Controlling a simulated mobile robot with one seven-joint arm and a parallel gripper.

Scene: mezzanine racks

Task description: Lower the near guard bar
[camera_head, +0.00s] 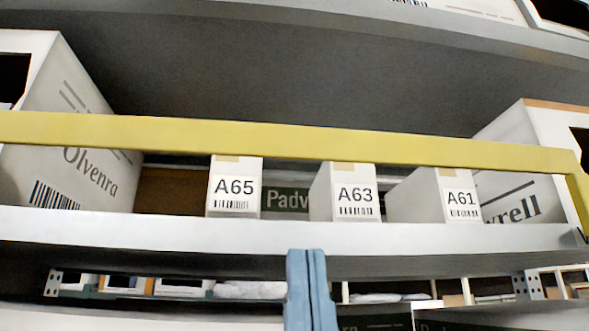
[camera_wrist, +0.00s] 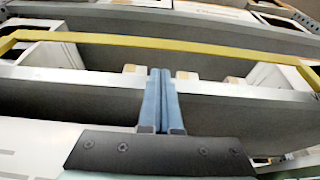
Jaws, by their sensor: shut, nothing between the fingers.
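The near guard bar (camera_head: 290,139) is a long yellow bar that runs across the front of a rack shelf, above the shelf's white front edge. It bends downward at its right end in the head view. In the wrist view the bar (camera_wrist: 200,45) spans the shelf, with bends at both ends. My gripper (camera_head: 306,254) shows as two blue fingers pressed together at the bottom middle, below the bar and in front of the shelf edge. In the wrist view my gripper (camera_wrist: 160,72) points up toward the bar, apart from it in the picture, with nothing between the fingers.
White boxes labelled A65 (camera_head: 233,190), A63 (camera_head: 354,195) and A61 (camera_head: 459,198) stand behind the bar on the shelf (camera_head: 150,228). Larger boxes stand at left (camera_head: 60,130) and right (camera_head: 530,150). Another shelf (camera_head: 430,25) lies above, and more stored goods show below.

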